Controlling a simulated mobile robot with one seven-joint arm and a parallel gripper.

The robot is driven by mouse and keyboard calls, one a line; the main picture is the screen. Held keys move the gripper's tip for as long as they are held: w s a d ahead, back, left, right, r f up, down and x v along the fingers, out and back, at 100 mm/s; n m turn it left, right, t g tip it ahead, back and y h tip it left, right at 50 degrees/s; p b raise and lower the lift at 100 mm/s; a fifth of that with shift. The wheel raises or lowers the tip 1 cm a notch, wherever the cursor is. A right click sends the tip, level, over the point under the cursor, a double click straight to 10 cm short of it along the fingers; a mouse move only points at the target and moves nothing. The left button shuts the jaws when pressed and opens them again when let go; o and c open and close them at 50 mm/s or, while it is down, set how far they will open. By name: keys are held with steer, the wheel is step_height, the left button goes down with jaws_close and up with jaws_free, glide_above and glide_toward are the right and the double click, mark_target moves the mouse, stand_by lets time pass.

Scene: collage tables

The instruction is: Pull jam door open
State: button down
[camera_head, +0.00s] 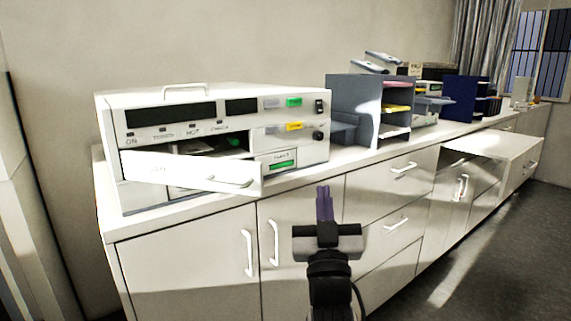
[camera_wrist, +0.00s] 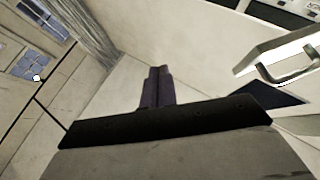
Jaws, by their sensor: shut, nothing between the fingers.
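The white machine (camera_head: 285,101) stands on the left end of the counter in the head view. Its jam door (camera_head: 140,172), a white front panel with a bar handle (camera_head: 228,181), stands partly open, swung out toward me at an angle. A dark interior shows behind it. A white handle also shows at the right of the wrist view (camera_wrist: 285,58). My gripper (camera_head: 324,203) is in front of the counter, right of and below the door's free end, apart from its handle. Its fingers (camera_wrist: 157,86) are shut together with nothing between them.
The counter's cupboard doors (camera_head: 186,260) and drawers have protruding handles. A drawer (camera_head: 495,146) stands pulled out at the right. A grey-blue paper organiser (camera_head: 352,95) stands beside the machine. The floor (camera_head: 500,240) at the right is clear.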

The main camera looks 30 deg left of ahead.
mark_target(250, 171)
steer(key=w+d+f+m+g+h+p, duration=0.1)
steer(key=w+d+f+m+g+h, duration=0.2)
steer(key=w+d+f+m+h, duration=0.55)
steer(key=w+f+n+g+y, duration=0.2)
steer(key=w+f+g+y, duration=0.3)
steer(key=w, duration=0.4)
steer(key=s+a+r+n+g+y, duration=0.25)
steer(key=a+g+y, duration=0.25)
steer(key=a+g, duration=0.5)
steer(key=s+a+r+n+g+y, duration=0.1)
steer(key=s+a+r+g, duration=0.25)
steer(key=r+g, duration=0.3)
steer(key=s+a+r+n+g+y, duration=0.1)
steer(key=s+a+r+n+g, duration=0.1)
steer(key=s+r+g, duration=0.5)
steer(key=shift+t+h, duration=0.35)
steer(key=shift+t, duration=0.2)
steer(key=p+x, duration=0.1)
steer(key=x, duration=0.5)
steer(key=r+p+x, duration=0.1)
steer(key=x, duration=0.2)
steer(key=shift+s+a+p, duration=0.1)
steer(key=shift+s+p, duration=0.2)
steer(key=shift+s, duration=0.8)
